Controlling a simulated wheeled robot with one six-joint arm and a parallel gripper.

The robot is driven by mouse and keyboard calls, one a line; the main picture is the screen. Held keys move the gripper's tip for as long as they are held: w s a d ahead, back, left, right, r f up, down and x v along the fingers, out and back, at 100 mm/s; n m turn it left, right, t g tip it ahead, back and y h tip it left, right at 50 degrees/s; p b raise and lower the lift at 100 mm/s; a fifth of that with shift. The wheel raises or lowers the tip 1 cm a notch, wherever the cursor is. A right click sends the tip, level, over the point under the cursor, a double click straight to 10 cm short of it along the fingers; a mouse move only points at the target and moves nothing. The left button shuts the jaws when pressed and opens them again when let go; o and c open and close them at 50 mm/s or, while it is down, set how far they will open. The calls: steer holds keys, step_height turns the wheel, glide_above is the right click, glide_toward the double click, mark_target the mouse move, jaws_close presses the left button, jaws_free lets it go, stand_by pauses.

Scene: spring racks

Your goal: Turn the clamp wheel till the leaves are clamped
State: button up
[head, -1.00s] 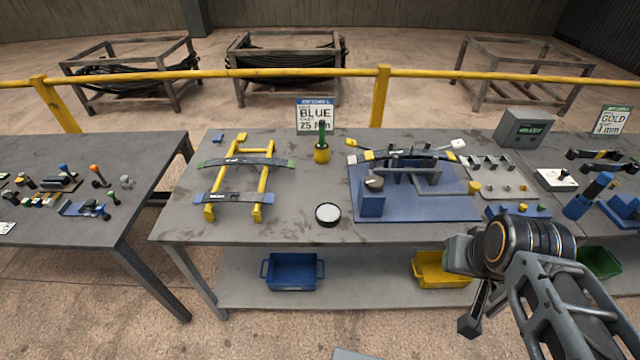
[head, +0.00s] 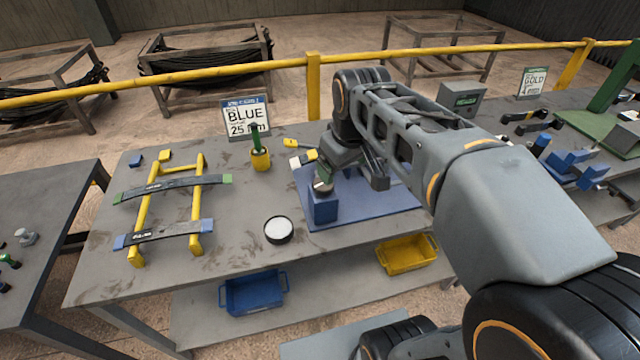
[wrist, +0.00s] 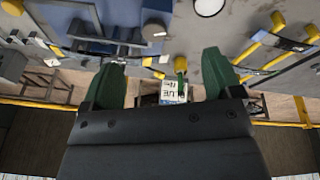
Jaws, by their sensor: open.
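The clamp wheel, a grey round knob (head: 323,186), sits on top of a blue block (head: 322,210) on the blue fixture plate (head: 350,214). In the wrist view the wheel (wrist: 153,31) lies beyond the fingertips, between their lines. My gripper (head: 326,174) is right by the wheel in the head view, with a green finger showing; whether it touches cannot be told. The wrist view shows its two green fingers (wrist: 163,72) spread apart with nothing between them. The leaves on the fixture are mostly hidden behind my arm; a dark strip (wrist: 101,46) shows in the wrist view.
A yellow frame (head: 143,212) with two dark strips lies at the left. A white-topped round dish (head: 278,230) and a yellow pot with a green handle (head: 260,160) stand near the fixture. A "BLUE 25" sign (head: 246,118) stands behind. Bare tabletop lies around the dish.

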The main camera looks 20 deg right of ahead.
mark_target(322, 183)
steer(key=shift+o, duration=0.6)
steer(key=w+f+n+g+b, duration=0.1)
steer(key=w+f+n+b, duration=0.1)
steer(key=w, duration=0.4)
steer(key=w+f+n+g+b, duration=0.1)
steer(key=w+f+n+b, duration=0.1)
steer(key=w+n, duration=0.3)
steer(key=w+b, duration=0.1)
steer(key=w, duration=0.1)
steer(key=shift+w+a+f+g, duration=0.2)
steer(key=shift+w+f+g, duration=0.1)
steer(key=shift+g, duration=0.1)
steer(key=shift+n, duration=0.3)
steer(key=f, duration=0.9)
steer(key=f+b, duration=0.1)
steer(key=f, duration=0.4)
steer(key=shift+w, duration=0.4)
steer(key=c, duration=0.9)
